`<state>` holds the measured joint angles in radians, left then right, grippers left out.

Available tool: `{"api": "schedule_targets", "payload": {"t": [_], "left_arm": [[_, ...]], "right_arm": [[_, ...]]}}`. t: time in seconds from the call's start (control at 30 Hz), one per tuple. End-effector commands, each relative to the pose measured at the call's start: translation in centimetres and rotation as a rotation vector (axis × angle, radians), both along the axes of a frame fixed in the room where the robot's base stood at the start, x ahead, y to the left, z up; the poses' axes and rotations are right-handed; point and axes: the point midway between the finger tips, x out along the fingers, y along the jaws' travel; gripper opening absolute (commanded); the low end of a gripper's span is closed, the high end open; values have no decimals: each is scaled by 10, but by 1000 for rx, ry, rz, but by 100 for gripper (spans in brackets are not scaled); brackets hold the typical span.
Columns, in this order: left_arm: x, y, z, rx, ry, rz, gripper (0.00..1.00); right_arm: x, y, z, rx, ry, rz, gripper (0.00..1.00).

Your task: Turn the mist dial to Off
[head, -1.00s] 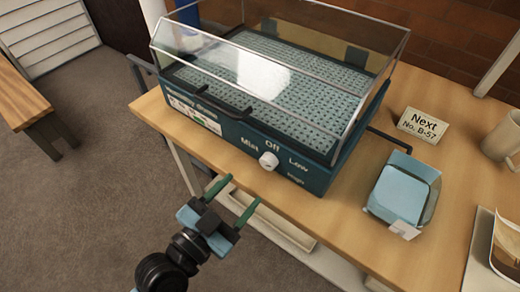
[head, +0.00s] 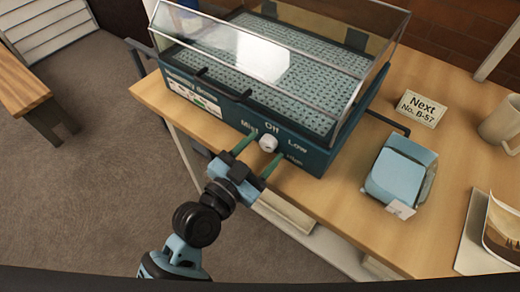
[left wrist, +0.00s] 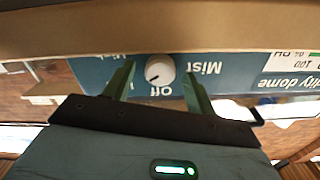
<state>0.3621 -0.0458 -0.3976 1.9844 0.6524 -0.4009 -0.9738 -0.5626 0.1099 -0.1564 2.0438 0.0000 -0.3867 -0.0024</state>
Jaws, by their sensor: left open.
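The white round mist dial (head: 268,143) sits on the blue-green front panel of the humidity dome (head: 235,125). The panel reads Mist, Off, Low and High around it. My left gripper (head: 267,147) is open in front of the panel, one finger on each side of the dial. The left wrist view shows the dial (left wrist: 159,69) upside down between the two fingertips (left wrist: 158,73), with gaps beside it. A small dark mark shows at the dial's lower left there, near the word Off; its exact setting is hard to tell. My right gripper is not in view.
The dome's clear lid (head: 285,50) covers a perforated tray. On the wooden table (head: 330,205) to the right are a blue container (head: 400,170), a "Next No. B-57" card (head: 421,108), a mug (head: 501,124) and a picture (head: 505,240).

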Motion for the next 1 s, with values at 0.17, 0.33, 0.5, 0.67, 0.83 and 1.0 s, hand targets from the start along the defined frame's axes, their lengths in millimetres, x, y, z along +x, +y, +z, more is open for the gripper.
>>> {"api": "schedule_targets", "payload": {"t": [0.17,0.33,0.5,0.67,0.83,1.0], "left_arm": [[0,0,0,0,0,0,56],[0,0,0,0,0,0,35],[0,0,0,0,0,0,13],[0,0,0,-4,3,0,11],[0,1,1,-33,24,1,11],[0,1,1,-105,77,1,11]], "right_arm": [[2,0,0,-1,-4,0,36],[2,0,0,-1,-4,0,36],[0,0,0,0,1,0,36],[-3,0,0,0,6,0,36],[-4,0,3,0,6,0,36],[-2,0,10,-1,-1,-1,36]]}}
